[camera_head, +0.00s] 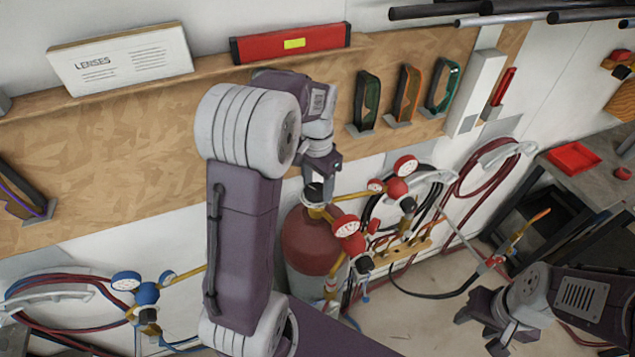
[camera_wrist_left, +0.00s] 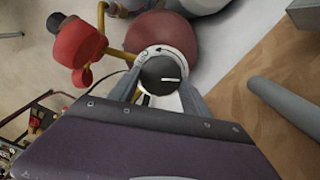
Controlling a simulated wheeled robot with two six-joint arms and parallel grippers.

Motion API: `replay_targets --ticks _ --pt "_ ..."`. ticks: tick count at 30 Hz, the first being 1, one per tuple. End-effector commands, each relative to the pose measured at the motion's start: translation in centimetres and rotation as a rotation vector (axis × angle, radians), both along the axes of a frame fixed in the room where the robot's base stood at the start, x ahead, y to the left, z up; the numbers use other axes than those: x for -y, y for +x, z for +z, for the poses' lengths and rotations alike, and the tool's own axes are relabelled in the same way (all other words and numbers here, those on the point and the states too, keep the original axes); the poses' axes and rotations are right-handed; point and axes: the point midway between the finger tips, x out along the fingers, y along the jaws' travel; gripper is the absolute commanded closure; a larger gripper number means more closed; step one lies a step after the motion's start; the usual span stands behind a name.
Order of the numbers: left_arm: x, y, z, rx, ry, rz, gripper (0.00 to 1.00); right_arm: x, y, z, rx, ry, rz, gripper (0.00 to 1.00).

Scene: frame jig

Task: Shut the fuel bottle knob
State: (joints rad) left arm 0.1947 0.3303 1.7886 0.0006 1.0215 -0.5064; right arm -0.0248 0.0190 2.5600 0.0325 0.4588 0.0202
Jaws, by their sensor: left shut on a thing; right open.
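The fuel bottle (camera_head: 311,240) is a red-topped cylinder standing against the wall; its red top (camera_wrist_left: 165,38) also shows in the left wrist view. On its top is a black round knob (camera_wrist_left: 161,75) with a white pointer line, set in a white dial ring with dark markings. My left gripper (camera_head: 318,195) is over the bottle top and shut on the knob, with one finger on each side of it in the left wrist view (camera_wrist_left: 158,90). My right gripper (camera_head: 482,331) is open and empty at the lower right.
Red gauges (camera_head: 348,226) and brass pipes stand close right of the bottle. A blue regulator (camera_head: 146,294) is at the lower left. Hoses (camera_head: 478,182) hang on the wall.

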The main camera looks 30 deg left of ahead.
Motion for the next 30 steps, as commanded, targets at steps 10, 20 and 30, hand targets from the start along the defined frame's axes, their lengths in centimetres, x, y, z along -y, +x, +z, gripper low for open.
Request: replay_targets --ticks 10,20,30 --pt "0.13 -0.38 -0.23 -0.013 -0.004 -0.303 0.85 0.00 0.00 0.58 0.000 0.000 0.000 0.54" --pt "0.15 -0.44 -0.27 -0.014 -0.005 -0.492 0.85 0.00 0.00 0.86 0.000 0.000 0.000 0.54" --pt "0.14 -0.42 -0.28 -0.013 -0.005 -0.565 0.85 0.00 0.00 0.95 0.000 0.000 0.000 0.54"
